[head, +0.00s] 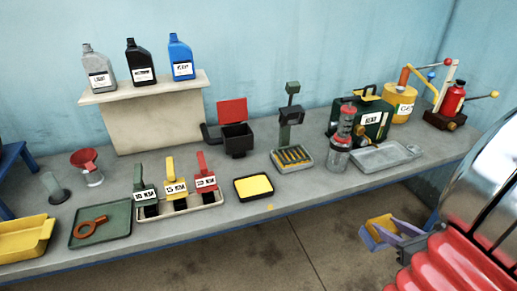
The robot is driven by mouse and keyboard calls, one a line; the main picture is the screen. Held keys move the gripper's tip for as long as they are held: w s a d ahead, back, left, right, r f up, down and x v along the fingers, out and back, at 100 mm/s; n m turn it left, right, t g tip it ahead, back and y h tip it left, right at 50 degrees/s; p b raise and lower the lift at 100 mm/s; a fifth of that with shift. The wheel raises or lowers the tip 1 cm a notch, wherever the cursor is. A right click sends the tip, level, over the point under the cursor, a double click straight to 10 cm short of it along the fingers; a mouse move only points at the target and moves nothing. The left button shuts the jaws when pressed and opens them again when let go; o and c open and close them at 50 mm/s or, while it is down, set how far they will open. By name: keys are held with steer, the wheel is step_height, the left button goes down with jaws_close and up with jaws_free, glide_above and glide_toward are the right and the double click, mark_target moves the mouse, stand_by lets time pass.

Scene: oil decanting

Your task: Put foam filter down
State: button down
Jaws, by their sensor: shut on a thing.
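My gripper (385,234), with purple fingers, is at the lower right, in front of the bench and below its top. It is shut on a yellow piece, which I take to be the foam filter (379,225). The fingers hide part of it. A black-rimmed tray (237,190) with a flat yellow inside lies near the bench's front edge, up and left of my gripper and apart from it.
The grey bench (300,190) carries a rack of three labelled handles (180,209), a green tray (115,233) with an orange ring tool, a grey tray (378,158) and a clear red-topped cylinder (340,150). Bare bench shows right of the yellow-filled tray.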

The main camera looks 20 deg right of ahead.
steer(key=d, duration=0.1)
steer(key=d+m+h, duration=0.1)
steer(key=shift+w+d, duration=0.3)
steer(key=shift+w, duration=0.1)
steer(key=shift+w+d+r, duration=0.1)
steer(key=shift+w+d, duration=0.4)
steer(key=shift+w, duration=0.1)
steer(key=w+a+n+y, duration=0.1)
steer(key=w+a, duration=0.4)
steer(key=w, duration=0.6)
steer(key=w+a, duration=0.5)
steer(key=w, duration=0.5)
steer(key=w+a+n+y, duration=0.2)
steer(key=w+a, duration=0.1)
steer(key=a, duration=0.7)
steer(key=w+a+n+y, duration=0.1)
steer(key=w+a, duration=0.3)
steer(key=a, duration=0.6)
steer(key=w+a+n+y, duration=0.2)
steer(key=w+a+y, duration=0.1)
steer(key=a, duration=0.7)
steer(key=shift+w+r+n, duration=0.2)
steer(key=shift+w+n, duration=0.1)
steer(key=shift+w, duration=0.15)
steer(key=shift+s, duration=0.15)
